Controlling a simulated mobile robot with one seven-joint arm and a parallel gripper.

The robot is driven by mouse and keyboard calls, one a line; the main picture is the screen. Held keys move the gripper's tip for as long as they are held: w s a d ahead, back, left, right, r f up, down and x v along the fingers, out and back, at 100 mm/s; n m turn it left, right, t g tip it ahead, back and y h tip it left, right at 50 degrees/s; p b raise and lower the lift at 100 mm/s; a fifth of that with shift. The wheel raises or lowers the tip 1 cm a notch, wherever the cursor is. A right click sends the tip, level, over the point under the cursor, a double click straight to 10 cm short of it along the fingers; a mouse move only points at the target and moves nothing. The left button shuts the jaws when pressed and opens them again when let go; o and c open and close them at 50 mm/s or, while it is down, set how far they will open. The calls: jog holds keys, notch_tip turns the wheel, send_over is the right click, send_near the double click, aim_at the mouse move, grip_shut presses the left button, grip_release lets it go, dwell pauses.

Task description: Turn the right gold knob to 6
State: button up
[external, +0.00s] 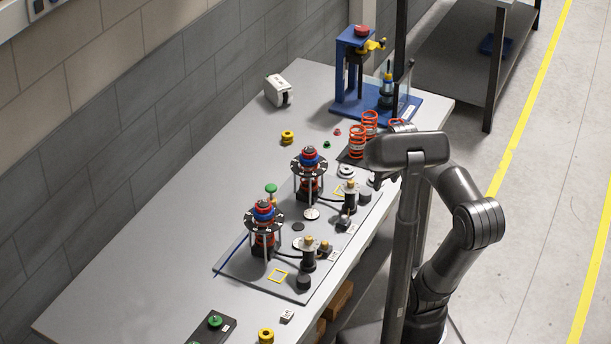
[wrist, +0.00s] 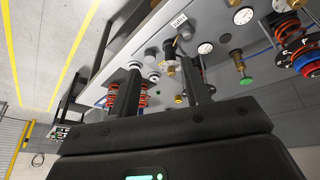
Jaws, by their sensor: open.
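Two gold knobs on dark round posts stand on the grey fixture plate (external: 240,268) in the external view. One gold knob (external: 308,240) is nearer the camera; the other gold knob (external: 350,186) is farther back and to the right. My gripper (wrist: 160,66) shows in the wrist view with its two dark fingers apart. A small gold-tan part (wrist: 170,70) shows between and beyond the fingers; I cannot tell which knob it is or whether it is touched. The gripper is not clearly visible in the external view, and the knob's number cannot be read.
Two coil-spring assemblies with black discs (external: 264,214) (external: 309,160) stand beside the knobs. Orange springs (external: 358,142) and a blue press stand (external: 348,62) are farther back. A white device (external: 277,90) sits near the wall. The table's left part is mostly clear.

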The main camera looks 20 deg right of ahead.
jog(key=w+a+n+g, duration=0.15)
jog(key=w+n, duration=0.25)
jog(key=w, duration=0.6)
jog(key=n+g, duration=0.3)
jog(key=n, duration=0.1)
send_over(350, 181)
jog(key=f, duration=0.2)
notch_tip(350, 181, down, 11)
jog(key=shift+w+r, duration=0.1)
jog(key=shift+r, duration=0.1)
jog(key=shift+c, duration=0.4)
grip_shut()
